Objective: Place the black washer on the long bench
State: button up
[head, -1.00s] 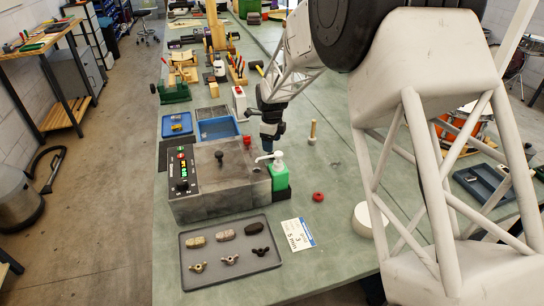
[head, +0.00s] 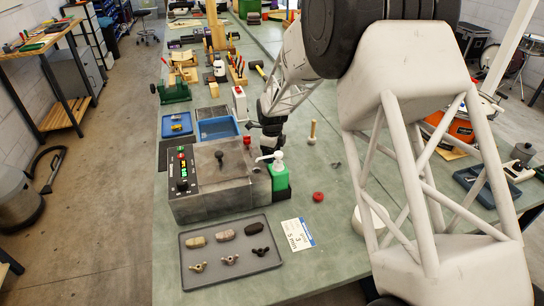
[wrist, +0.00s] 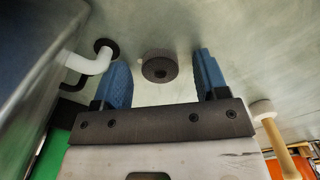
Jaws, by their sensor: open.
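In the wrist view my gripper (wrist: 162,75) is open, with its two blue fingers apart. A dark round piece with a central hole, which looks like the black washer (wrist: 160,68), shows between the fingers. Neither finger visibly touches it, and its height relative to the fingertips is unclear. The long bench (head: 335,205) is a greenish surface running away from me.
A grey control box (head: 212,185) stands left of the bottle. A wooden peg (head: 312,132) stands to the right, near a small dark piece (head: 336,165). A red ring (head: 318,197), a card (head: 298,234) and a grey tray (head: 231,275) lie nearer. Bench around the ring is mostly clear.

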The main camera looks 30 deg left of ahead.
jog(key=shift+c, duration=0.5)
jog(key=c, duration=1)
notch_tip(320, 180, up, 10)
dwell(0.3)
dwell(0.8)
